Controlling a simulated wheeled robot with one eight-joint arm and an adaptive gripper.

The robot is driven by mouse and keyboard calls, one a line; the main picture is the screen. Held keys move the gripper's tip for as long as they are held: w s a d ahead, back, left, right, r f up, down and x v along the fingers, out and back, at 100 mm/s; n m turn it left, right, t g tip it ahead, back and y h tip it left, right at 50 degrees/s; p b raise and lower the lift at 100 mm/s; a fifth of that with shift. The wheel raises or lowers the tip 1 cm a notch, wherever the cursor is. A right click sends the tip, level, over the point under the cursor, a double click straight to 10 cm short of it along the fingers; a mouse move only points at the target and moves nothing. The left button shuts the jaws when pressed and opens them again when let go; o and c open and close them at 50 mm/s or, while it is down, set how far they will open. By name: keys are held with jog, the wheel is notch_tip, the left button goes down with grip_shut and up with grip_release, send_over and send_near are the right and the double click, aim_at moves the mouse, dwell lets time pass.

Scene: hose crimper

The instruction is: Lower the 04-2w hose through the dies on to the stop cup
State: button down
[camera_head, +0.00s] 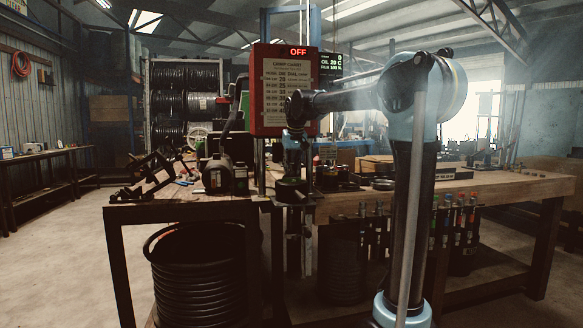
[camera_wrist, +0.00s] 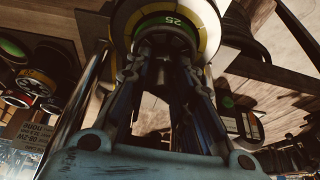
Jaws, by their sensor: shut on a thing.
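The crimper's round die head (camera_wrist: 168,22) fills the top of the wrist view, with a yellow outer ring and a green band marked 25. My gripper (camera_wrist: 163,62) reaches up to it. Its fingers are closed around a small metallic piece, probably the end of the 04-2w hose, which is mostly hidden by the fingers. In the head view my gripper (camera_head: 293,160) points down just above the dark crimper (camera_head: 291,190) at the bench's front edge. The hose is too small and dark to make out there. The die opening and the stop cup are hidden.
A red control panel (camera_head: 284,92) reading OFF stands behind my arm. The wooden bench (camera_head: 480,187) holds a dark motor unit (camera_head: 226,177) and tools left of the crimper. A coil of black hose (camera_head: 198,275) sits below. A metal post (camera_wrist: 84,105) stands close left of my gripper.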

jog(key=shift+s+f, duration=0.2)
jog(key=shift+f, duration=0.05)
jog(key=c, duration=1.4)
grip_release()
jog(key=shift+o, duration=0.5)
jog(key=shift+w+f, duration=0.2)
jog(key=shift+w, duration=0.15)
jog(key=shift+s+r, duration=0.1)
jog(key=shift+r, duration=0.05)
jog(key=v, duration=1.2)
jog(key=s+d+f+m+g, duration=0.1)
jog(key=s+d+f, duration=0.6)
jog(key=s+f, duration=0.25)
jog(key=s+d+f+h, duration=0.1)
jog(key=s+d+f, duration=0.5)
jog(key=s+f, duration=0.3)
jog(key=s+d+f+m+g, duration=0.1)
jog(key=s+d+f, duration=0.65)
jog(key=f, duration=0.35)
jog(key=s+d+f+m, duration=0.1)
jog(key=s+d+f, duration=0.1)
jog(key=s+f, duration=0.8)
notch_tip(320, 180, down, 4)
jog(key=shift+s+d+r, duration=0.1)
jog(key=shift+s+d, duration=0.15)
jog(key=shift+s, duration=0.05)
